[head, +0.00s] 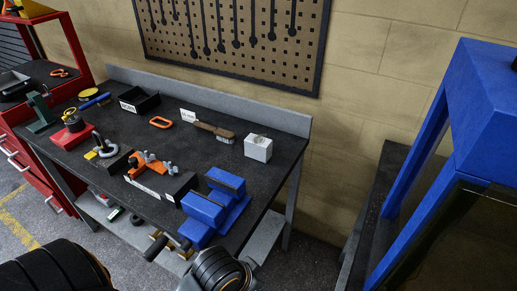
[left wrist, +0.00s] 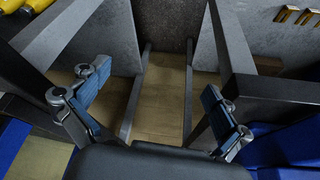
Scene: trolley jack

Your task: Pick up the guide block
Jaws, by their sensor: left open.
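A pale grey-white block (head: 258,149) with a round recess in its top sits upright on the dark workbench near the back right corner; it appears to be the guide block. Nothing holds it, and it is not recognisable in the left wrist view. My left gripper (left wrist: 148,106) is open in the left wrist view, with its two blue-padded fingers wide apart. I cannot make out the left gripper's fingers in the head view. My right gripper is not in view.
A blue vise (head: 211,206) stands at the bench's front right, left of the block. A brush (head: 214,131) lies to the block's left. An orange clamp (head: 150,163) and a black bin (head: 139,101) are farther left. A blue-framed machine (head: 470,110) stands right, across a gap.

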